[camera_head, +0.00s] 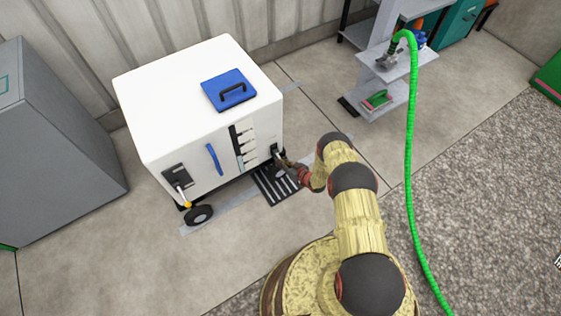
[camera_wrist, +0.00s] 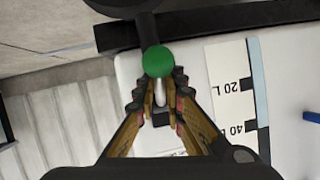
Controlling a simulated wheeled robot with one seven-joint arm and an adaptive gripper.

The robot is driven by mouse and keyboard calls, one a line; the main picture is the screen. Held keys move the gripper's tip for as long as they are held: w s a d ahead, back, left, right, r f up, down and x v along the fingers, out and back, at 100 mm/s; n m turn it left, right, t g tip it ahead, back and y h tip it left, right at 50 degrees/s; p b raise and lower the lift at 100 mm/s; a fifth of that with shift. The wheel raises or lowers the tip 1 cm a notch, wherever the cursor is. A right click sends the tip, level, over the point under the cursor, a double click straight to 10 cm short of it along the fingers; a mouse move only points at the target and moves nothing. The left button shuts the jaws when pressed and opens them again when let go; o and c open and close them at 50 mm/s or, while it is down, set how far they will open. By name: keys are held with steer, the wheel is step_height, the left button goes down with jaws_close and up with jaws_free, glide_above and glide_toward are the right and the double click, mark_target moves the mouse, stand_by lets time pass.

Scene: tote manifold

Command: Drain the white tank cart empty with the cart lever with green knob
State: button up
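The white tank cart (camera_head: 190,85) stands on the floor at the left of the head view. My gripper (camera_head: 285,164) is at its lower right front corner. In the wrist view the green knob (camera_wrist: 158,61) and the pale shaft of the cart lever (camera_wrist: 160,92) lie between the two fingers of my gripper (camera_wrist: 160,97). The fingers are drawn close together on either side of the shaft, and look shut on it. A level scale (camera_wrist: 236,95) marked 20 L and 40 L is beside the lever; my gripper and arm partly hide the lever in the head view.
A dark floor grate (camera_head: 272,186) lies below the cart corner. A yellow-tipped lever (camera_head: 184,197) is on the cart's left front. A green hose (camera_head: 410,150) runs down at the right. A grey cabinet (camera_head: 55,140) stands at the left.

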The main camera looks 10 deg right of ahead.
jaws_close()
stand_by(0.3)
